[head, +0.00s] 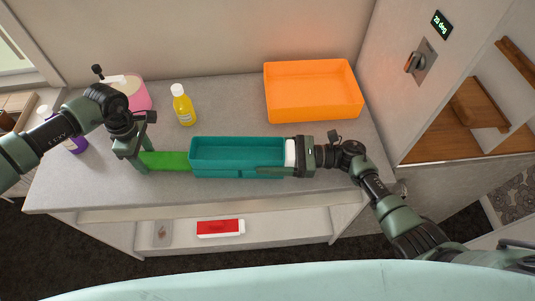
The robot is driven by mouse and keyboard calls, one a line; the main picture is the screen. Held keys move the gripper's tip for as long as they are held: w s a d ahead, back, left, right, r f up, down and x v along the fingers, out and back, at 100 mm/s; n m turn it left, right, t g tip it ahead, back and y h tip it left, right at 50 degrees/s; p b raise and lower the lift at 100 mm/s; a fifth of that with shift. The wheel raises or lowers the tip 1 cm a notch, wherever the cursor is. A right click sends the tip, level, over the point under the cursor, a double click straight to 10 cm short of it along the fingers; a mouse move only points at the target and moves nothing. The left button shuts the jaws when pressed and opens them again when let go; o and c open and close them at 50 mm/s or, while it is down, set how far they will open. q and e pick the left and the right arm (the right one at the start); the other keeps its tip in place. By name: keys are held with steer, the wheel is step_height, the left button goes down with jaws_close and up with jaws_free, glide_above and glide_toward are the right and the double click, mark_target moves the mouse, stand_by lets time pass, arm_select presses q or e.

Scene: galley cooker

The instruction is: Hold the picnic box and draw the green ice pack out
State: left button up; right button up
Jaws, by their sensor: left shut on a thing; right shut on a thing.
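The teal picnic box (238,158) lies on the grey counter near its front edge, with its long side running left to right. The green ice pack (165,160) sticks out of the box's left end; its right part is hidden in the box. My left gripper (140,160) is shut on the ice pack's left end. My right gripper (290,158) is shut on the picnic box at its right end, beside a white part (291,152).
An orange tray (312,92) stands at the back right. A yellow bottle (183,106) and a pink container (137,95) stand at the back left. A purple bottle (76,144) is at far left. A red-and-white pack (219,228) lies on the lower shelf.

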arm_select(q)
steer(key=shift+w+a, duration=0.1)
steer(key=shift+a, duration=0.9)
arm_select(e)
steer(key=o, duration=1.8)
steer(key=d, duration=0.7)
steer(key=s+d, duration=0.1)
steer(key=d, duration=0.2)
steer(key=shift+d, duration=0.25)
steer(key=shift+s+d, duration=0.1)
steer(key=shift+d, duration=0.65)
